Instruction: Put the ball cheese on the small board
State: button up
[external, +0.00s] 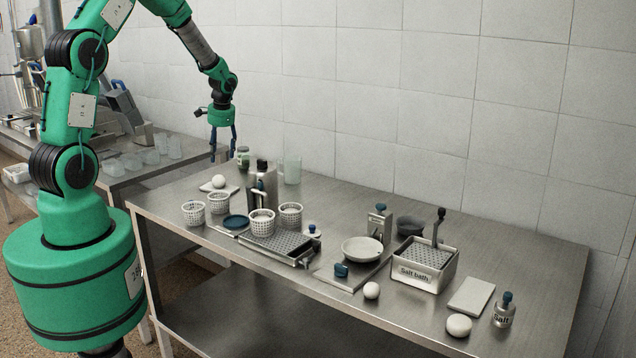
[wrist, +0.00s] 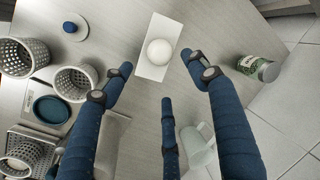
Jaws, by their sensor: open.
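A white ball cheese (external: 219,181) rests on a small white board (external: 233,189) at the left end of the table. In the wrist view the same ball (wrist: 159,52) lies near the middle of the pale board (wrist: 151,28). My gripper (external: 224,157) is open and empty, above that board with its fingers pointing down. In the wrist view the blue fingertips (wrist: 157,67) are spread on either side of the ball, apart from it. Two more white balls lie on the table, one at the front (external: 371,290) and one at the right (external: 459,326). A second white board (external: 471,296) lies bare at the right.
Several perforated baskets (external: 193,213) and a blue lid (external: 236,222) stand in front of the left board. A green-labelled jar (wrist: 258,67) and a translucent jug (external: 292,169) are nearby. A salt bath (external: 424,272) and salt shaker (external: 503,311) stand right.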

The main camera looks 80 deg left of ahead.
jog(key=w+d+r+m+t, duration=0.1)
jog(key=w+d+r, duration=0.2)
jog(key=d+r, duration=0.55)
jog(key=w+d+r+m+t, duration=0.1)
jog(key=w+d+r, duration=0.4)
jog(key=d, duration=0.6)
jog(key=w+d+r+t, duration=0.1)
jog(key=w+d+r, duration=0.1)
jog(key=d+r, duration=0.7)
jog(key=s+d+r+m+t, duration=0.1)
jog(key=s+d+r, duration=0.15)
jog(key=d, duration=0.65)
jog(key=s+d+r+m+t, duration=0.15)
jog(key=d+r, duration=0.25)
jog(key=d, duration=0.5)
jog(key=s+d+r+m+t+h, duration=0.1)
jog(key=s+d+r+h, duration=0.1)
jog(key=s+d, duration=0.8)
jog(key=d, duration=0.3)
jog(key=shift+s, duration=0.15)
jog(key=shift+m+t, duration=0.25)
notch_tip(320, 180, down, 4)
jog(key=b, duration=0.3)
jog(key=shift+r+b, duration=0.15)
jog(key=shift+b, duration=0.2)
